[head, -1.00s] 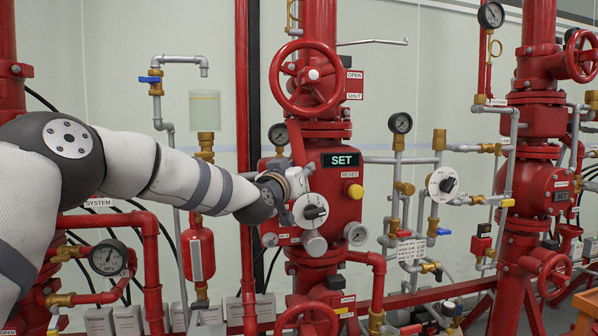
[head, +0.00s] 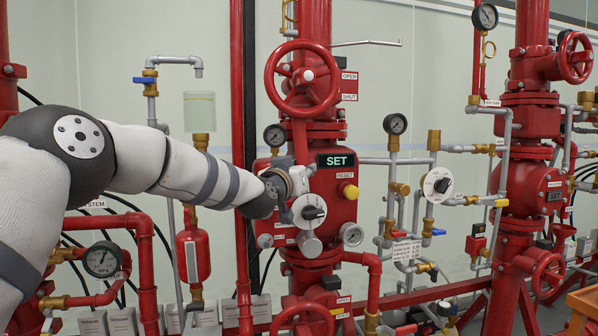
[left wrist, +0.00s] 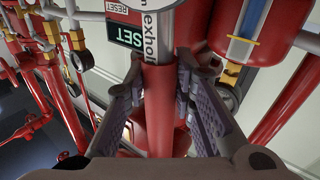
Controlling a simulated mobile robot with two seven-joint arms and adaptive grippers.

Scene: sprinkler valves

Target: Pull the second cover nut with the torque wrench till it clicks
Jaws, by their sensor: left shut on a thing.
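My left gripper (head: 298,180) is in front of the middle red valve body, left of its green SET display (head: 337,161). In the left wrist view its two ridged fingers (left wrist: 158,105) close from both sides on the red handle of a tool, which I take as the torque wrench (left wrist: 158,85). A silver part with dark lettering continues beyond the red handle. In the head view a red bar (head: 299,143) sticks up above the gripper. The wrench's head and the cover nuts cannot be made out. My right gripper is in neither view.
A red handwheel (head: 303,78) stands above the gripper, and a black-knobbed dial (head: 311,212) sits just below it. A vertical red pipe (head: 243,100) passes close on the left. Gauges and grey pipes stand to the right.

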